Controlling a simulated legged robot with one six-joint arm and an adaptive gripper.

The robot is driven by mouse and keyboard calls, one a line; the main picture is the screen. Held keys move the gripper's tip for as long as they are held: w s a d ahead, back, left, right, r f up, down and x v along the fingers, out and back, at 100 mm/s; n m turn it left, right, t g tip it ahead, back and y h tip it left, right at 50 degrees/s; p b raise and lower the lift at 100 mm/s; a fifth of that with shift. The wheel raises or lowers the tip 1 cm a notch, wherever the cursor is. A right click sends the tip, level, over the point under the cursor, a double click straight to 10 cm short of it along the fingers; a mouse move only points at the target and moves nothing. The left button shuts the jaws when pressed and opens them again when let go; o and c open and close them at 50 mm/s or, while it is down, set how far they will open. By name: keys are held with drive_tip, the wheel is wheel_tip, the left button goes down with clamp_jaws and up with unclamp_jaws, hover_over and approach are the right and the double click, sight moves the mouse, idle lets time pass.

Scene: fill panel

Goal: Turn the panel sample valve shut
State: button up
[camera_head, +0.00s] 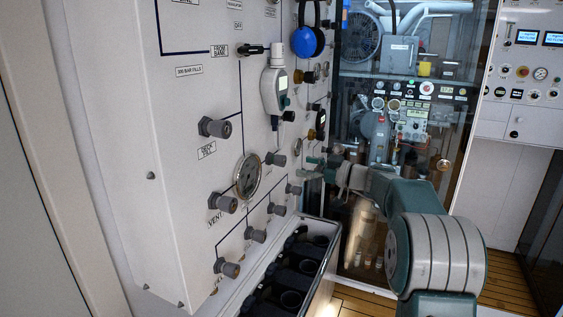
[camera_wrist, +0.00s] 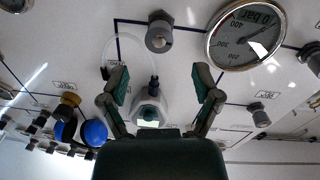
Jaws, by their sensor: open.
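In the head view, a white panel (camera_head: 185,110) on the left carries several grey valve knobs. I cannot read which label marks the sample valve. One grey knob (camera_head: 275,159) sits to the left of my gripper (camera_head: 309,168), which is open and empty, pointing at the panel. In the wrist view, my gripper (camera_wrist: 161,84) shows two green-padded fingers spread wide. Between them is a white device (camera_wrist: 148,113) with a small black fitting (camera_wrist: 153,86). A grey knob (camera_wrist: 159,32) lies above the fingertips. No contact with any knob is visible.
A round pressure gauge (camera_head: 247,175) is on the panel and also in the wrist view (camera_wrist: 245,36), upside down. Blue round parts (camera_head: 304,41) hang near the panel's top. A rack with black holders (camera_head: 297,268) runs below. A glass-fronted cabinet (camera_head: 400,60) stands behind my arm.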

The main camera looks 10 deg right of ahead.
sight(285, 161)
drive_tip(key=x, duration=0.7)
drive_tip(key=shift+w+a, duration=0.15)
clamp_jaws()
